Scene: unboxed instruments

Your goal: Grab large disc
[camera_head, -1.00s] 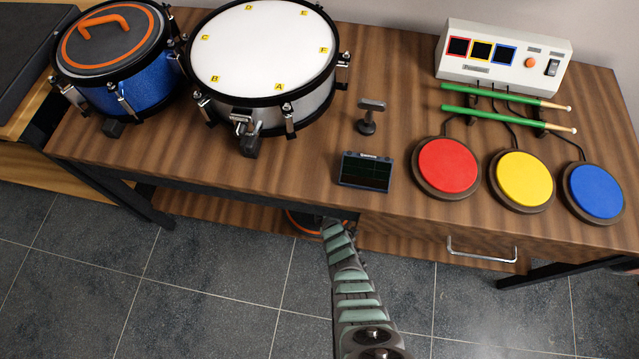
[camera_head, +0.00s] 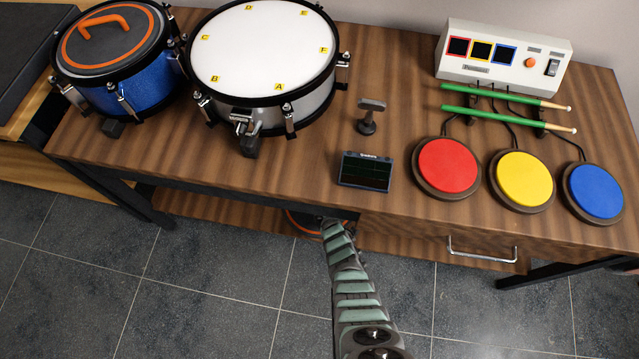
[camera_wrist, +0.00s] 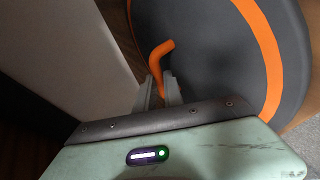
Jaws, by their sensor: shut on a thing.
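The large disc is dark grey with an orange ring and a bent orange handle. Its near edge (camera_head: 303,224) shows in the head view on the lower shelf, under the table; the table hides the rest. In the wrist view the disc (camera_wrist: 195,50) fills the upper right. My gripper (camera_wrist: 161,92) is shut on the disc's orange handle (camera_wrist: 161,58), with one finger on each side. In the head view my arm reaches under the table's front edge, and its fingertips are hidden.
The wooden table (camera_head: 240,165) stands above the disc. A pale panel (camera_wrist: 60,60) is close on the left in the wrist view. A blue drum (camera_head: 145,90), a white drum (camera_head: 265,50), a small display (camera_head: 366,171) and coloured pads stand on the tabletop. The front floor is clear.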

